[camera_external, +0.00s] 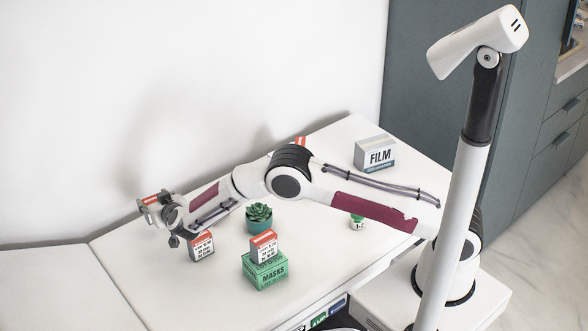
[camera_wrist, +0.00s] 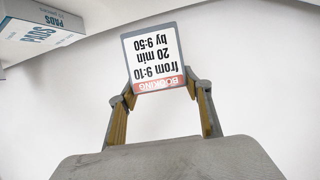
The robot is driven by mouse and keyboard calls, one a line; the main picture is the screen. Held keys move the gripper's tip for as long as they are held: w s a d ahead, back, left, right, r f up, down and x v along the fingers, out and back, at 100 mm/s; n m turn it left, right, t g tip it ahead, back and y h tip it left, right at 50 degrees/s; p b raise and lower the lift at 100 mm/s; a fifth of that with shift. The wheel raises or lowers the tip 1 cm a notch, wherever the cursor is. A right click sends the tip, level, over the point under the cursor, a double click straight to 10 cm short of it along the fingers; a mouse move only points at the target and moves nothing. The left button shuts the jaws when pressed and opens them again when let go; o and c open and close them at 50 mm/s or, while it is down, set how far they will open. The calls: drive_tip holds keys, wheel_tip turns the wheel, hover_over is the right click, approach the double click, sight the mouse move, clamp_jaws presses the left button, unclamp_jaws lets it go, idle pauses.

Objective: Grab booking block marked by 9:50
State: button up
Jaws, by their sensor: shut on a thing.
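A booking block (camera_wrist: 153,57), white with a red band, is held between the two fingers of my gripper (camera_wrist: 160,95) in the wrist view. Its print appears upside down and reads "BOOKING, from 9:10, 20 min, by 9:50". In the external view my gripper (camera_external: 154,203) is at the far left, raised over the white table, with a small red-edged shape at its end. A second red-topped block (camera_external: 202,248) is just below and right of it; whether they touch is unclear. A third such block (camera_external: 264,246) sits on a green MASKS box (camera_external: 265,272). Their small print is hard to read.
A potted succulent (camera_external: 259,220) stands behind the MASKS box. A FILM box (camera_external: 375,155) is at the back right. A small green-and-white item (camera_external: 357,222) lies under my arm. A PADS box (camera_wrist: 40,28) shows in the wrist view. The table's left part is clear.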

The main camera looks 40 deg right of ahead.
drive_tip(key=shift+r, duration=1.1)
